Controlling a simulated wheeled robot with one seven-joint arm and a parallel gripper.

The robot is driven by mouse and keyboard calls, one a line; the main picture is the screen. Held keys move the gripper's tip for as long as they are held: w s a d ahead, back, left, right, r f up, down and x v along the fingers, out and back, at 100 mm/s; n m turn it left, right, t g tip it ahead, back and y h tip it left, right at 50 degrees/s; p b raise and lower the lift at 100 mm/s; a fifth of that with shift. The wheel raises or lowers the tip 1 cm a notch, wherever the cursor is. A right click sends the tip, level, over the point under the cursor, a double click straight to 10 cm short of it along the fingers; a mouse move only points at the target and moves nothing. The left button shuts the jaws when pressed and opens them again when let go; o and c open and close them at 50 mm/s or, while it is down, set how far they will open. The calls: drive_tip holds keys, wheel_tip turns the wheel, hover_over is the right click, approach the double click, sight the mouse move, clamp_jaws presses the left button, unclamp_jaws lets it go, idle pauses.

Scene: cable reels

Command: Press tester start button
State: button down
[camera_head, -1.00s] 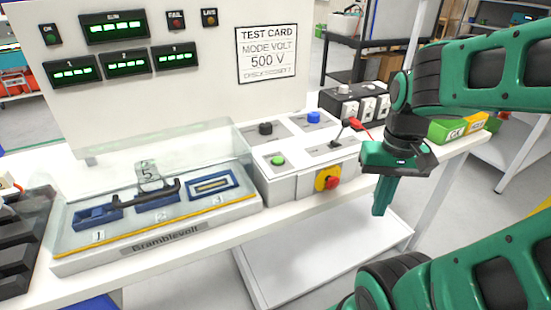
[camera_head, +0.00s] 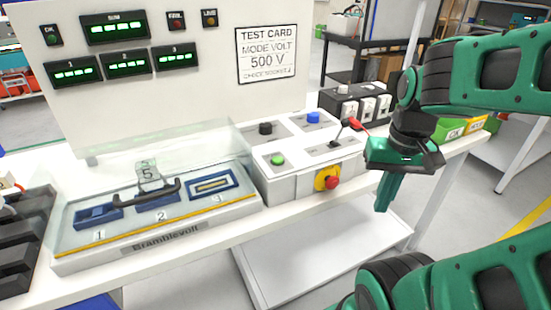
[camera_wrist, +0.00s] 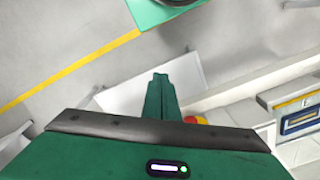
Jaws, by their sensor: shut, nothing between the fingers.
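The tester's control box (camera_head: 305,180) stands on the white bench in the head view. A green button (camera_head: 278,160) sits on its top near the front left. A black knob (camera_head: 265,128) and a blue button (camera_head: 313,117) are behind it, with a black lever (camera_head: 338,133) to the right. A red stop button (camera_head: 332,182) on a yellow plate is on the front face. My gripper (camera_head: 382,208) is shut and empty, pointing down in front of the bench, right of the box. In the wrist view its fingers (camera_wrist: 160,78) are together; the red stop button (camera_wrist: 194,120) shows beside them.
A clear-covered test fixture (camera_head: 155,205) with numbered blue sockets lies left of the box. A display panel (camera_head: 160,75) rises behind. The floor before the bench is open.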

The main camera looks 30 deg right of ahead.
drive_tip(key=w+d+r+m+t, duration=0.1)
drive_tip(key=w+d+r+t, duration=0.2)
drive_tip(key=w+d, duration=0.5)
drive_tip(key=w+d+r+m+t, duration=0.1)
drive_tip(key=w+d+r+t, duration=0.2)
drive_tip(key=w+d+r, duration=0.2)
drive_tip(key=w+d+r+m+t+h, duration=0.1)
drive_tip(key=w+d+r, duration=0.3)
drive_tip(key=w+d, duration=0.7)
drive_tip(key=shift+w+d+r+m+t, duration=0.25)
drive_tip(key=shift+w+r+m+t, duration=0.1)
drive_tip(key=shift+w+m+t, duration=0.45)
drive_tip(key=shift+s, duration=0.2)
